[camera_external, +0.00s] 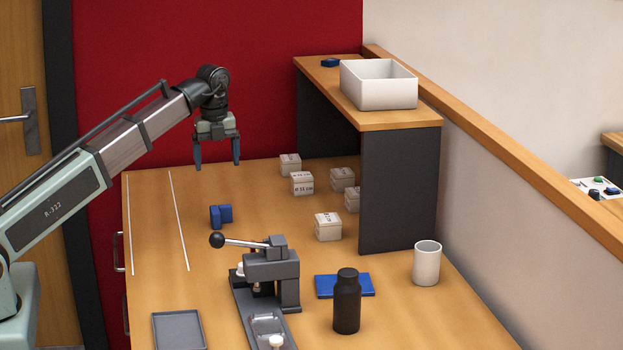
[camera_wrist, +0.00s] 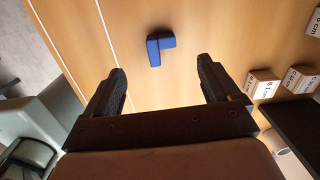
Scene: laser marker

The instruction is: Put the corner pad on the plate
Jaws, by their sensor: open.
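The corner pad (camera_external: 220,215), a small blue L-shaped block, lies on the wooden table left of the middle. It also shows in the wrist view (camera_wrist: 154,52), a little beyond the space between my fingertips. My gripper (camera_external: 217,165) hangs high above the table, fingers pointing down, open and empty. Its two dark fingers spread wide in the wrist view (camera_wrist: 161,74). A flat grey plate with a low rim (camera_external: 179,331) lies empty at the table's front left. A flat blue rectangle (camera_external: 328,287) lies farther right, partly behind the black bottle.
A grey lever press (camera_external: 272,275) with a black-knobbed handle stands between the pad and the black bottle (camera_external: 347,303). A white mug (camera_external: 427,263) is at right. Several labelled boxes (camera_external: 328,227) stand near the shelf (camera_external: 400,190), which bears a white bin (camera_external: 378,88).

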